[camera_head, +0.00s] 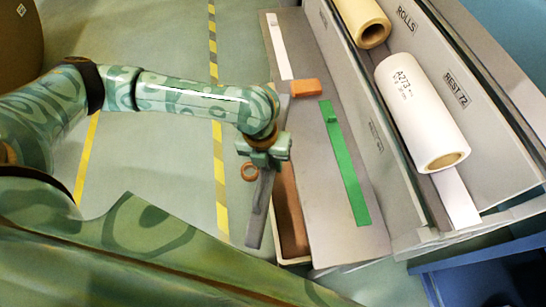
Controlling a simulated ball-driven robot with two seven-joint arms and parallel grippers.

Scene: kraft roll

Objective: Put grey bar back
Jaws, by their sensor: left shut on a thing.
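The long grey bar (256,222) runs lengthwise along the left edge of the grey bench, partly overlapping a brown-lined trough (290,222). My left gripper (264,163) is shut on the bar near its middle. The arm and gripper hide part of the bar; its far end shows beyond my wrist. I cannot tell how high the bar is above the bench. My right gripper is not in view.
On the bench (313,185) lie an orange block (306,88), a green strip (345,165) and a white strip (278,45). A white roll (415,105) and a tan roll (361,22) rest in the rack at right.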

